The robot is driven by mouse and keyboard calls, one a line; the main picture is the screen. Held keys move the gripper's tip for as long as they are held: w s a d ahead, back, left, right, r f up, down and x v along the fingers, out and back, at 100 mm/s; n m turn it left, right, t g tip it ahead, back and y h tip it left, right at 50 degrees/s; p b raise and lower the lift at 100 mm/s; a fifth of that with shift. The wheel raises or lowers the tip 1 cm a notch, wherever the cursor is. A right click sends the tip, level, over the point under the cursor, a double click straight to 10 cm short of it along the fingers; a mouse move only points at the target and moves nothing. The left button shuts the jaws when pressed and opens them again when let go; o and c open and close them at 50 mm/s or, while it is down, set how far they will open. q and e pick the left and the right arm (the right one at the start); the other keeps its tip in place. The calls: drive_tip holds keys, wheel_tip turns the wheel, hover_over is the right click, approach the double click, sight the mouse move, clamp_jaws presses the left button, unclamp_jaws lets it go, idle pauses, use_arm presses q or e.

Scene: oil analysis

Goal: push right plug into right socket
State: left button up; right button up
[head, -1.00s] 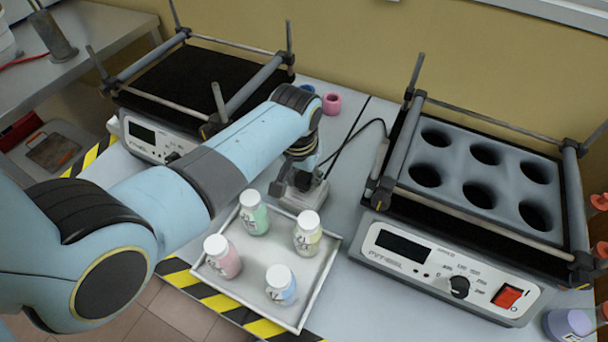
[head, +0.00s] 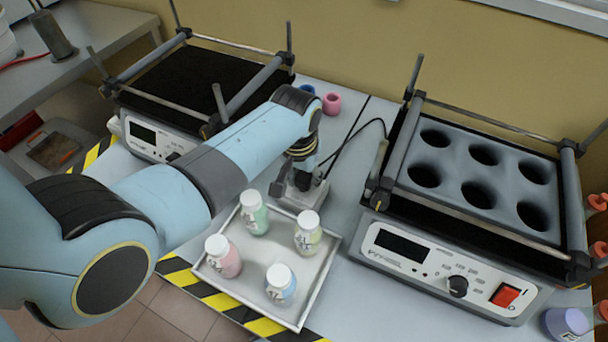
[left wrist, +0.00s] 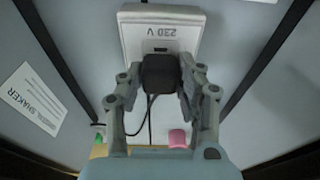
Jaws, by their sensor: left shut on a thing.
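My left gripper (left wrist: 158,84) is shut on a black plug (left wrist: 160,74), with one grey finger on each side of it. The plug sits directly in front of a white socket box (left wrist: 162,22) marked "230 V" and covers its lower part. I cannot tell how deep the plug sits in it. In the head view my left gripper (head: 301,181) points down at the light socket block (head: 314,195) on the table behind the tray, and the plug is mostly hidden there. My right gripper is not in view.
A tray (head: 318,292) with several capped bottles lies in front of the socket. A shaker (head: 440,262) with a holed block stands on the right, another shaker (head: 140,150) on the left. A black cable (head: 350,134) and pink ring (head: 331,103) lie behind.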

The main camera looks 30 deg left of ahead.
use_arm(q)
drive_tip(key=shift+p, duration=0.3)
drive_tip(key=shift+f+b, duration=0.45)
drive_tip(key=shift+f, duration=0.15)
idle(0.4)
drive_tip(key=o, duration=1.1)
drive_tip(key=shift+o, duration=0.2)
wheel_tip(320, 180, up, 12)
drive_tip(key=s, duration=0.1)
drive_tip(key=shift+s, duration=0.4)
